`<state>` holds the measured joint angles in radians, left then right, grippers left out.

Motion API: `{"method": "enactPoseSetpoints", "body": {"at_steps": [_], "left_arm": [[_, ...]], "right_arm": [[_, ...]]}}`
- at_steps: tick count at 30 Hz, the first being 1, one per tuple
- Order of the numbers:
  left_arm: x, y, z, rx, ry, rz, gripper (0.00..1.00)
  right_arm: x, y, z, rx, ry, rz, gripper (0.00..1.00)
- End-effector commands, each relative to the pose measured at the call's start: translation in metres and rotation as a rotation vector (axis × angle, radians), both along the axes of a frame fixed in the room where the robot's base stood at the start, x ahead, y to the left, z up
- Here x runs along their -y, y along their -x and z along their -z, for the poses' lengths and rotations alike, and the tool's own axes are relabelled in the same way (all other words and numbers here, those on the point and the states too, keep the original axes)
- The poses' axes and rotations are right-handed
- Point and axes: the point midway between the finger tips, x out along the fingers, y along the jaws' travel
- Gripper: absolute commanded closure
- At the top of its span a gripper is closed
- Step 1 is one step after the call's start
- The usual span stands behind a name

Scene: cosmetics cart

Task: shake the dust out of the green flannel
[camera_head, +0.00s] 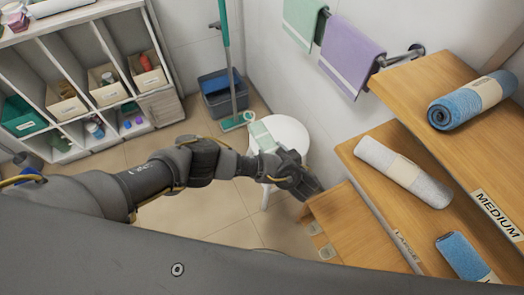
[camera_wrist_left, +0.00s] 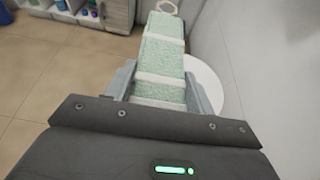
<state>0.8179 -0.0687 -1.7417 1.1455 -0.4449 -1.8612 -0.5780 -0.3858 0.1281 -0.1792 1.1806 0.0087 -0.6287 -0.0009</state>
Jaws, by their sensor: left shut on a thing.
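The green flannel (camera_wrist_left: 162,62), pale green with white bands, lies between the two fingers of my left gripper (camera_wrist_left: 160,92) in the left wrist view. It extends away beyond the fingertips, with a whitish loop at its far end. My left gripper is shut on it. In the head view the flannel (camera_head: 262,136) shows as a small green and white strip just beyond my wrist, in front of the white round stool (camera_head: 290,133). My arm hides part of the gripper there. My right gripper is in neither view.
A shelf unit (camera_head: 97,47) with bins stands at the left. A grey-blue bucket (camera_head: 220,95) and a green mop (camera_head: 226,40) stand in the corner. Towels hang on the wall rail (camera_head: 399,55). Wooden shelves (camera_head: 430,85) with rolled towels rise at the right. Tiled floor is bare below the arm.

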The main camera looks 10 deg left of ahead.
Motion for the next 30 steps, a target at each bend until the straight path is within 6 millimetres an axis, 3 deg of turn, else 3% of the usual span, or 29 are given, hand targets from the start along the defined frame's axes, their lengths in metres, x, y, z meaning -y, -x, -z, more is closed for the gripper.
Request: {"method": "enactPoseSetpoints", "body": {"at_steps": [2,5,9,12,15,18,24,30], "left_arm": [[0.011,0.0,0.0,0.001,0.001,0.003,0.69],[0.007,-0.001,-0.005,0.001,-0.002,0.004,0.69],[-0.031,-0.001,-0.01,0.0,-0.007,0.002,0.69],[-0.053,0.0,-0.007,0.0,-0.004,0.005,0.69],[-0.059,0.0,-0.003,0.0,-0.002,0.007,0.69],[-0.049,0.0,0.001,0.001,0.001,0.008,0.69],[0.002,0.0,0.003,0.002,0.002,0.006,0.69],[0.012,0.0,-0.002,0.0,-0.002,0.005,0.69]], "right_arm": [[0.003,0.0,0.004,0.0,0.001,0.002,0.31],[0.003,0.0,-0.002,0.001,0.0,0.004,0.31],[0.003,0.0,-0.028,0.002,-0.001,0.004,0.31],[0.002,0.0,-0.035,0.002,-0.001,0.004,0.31],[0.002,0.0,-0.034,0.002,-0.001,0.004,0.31],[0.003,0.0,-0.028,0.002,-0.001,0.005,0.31],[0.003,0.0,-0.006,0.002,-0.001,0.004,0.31],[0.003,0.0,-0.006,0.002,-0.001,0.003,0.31]]}}
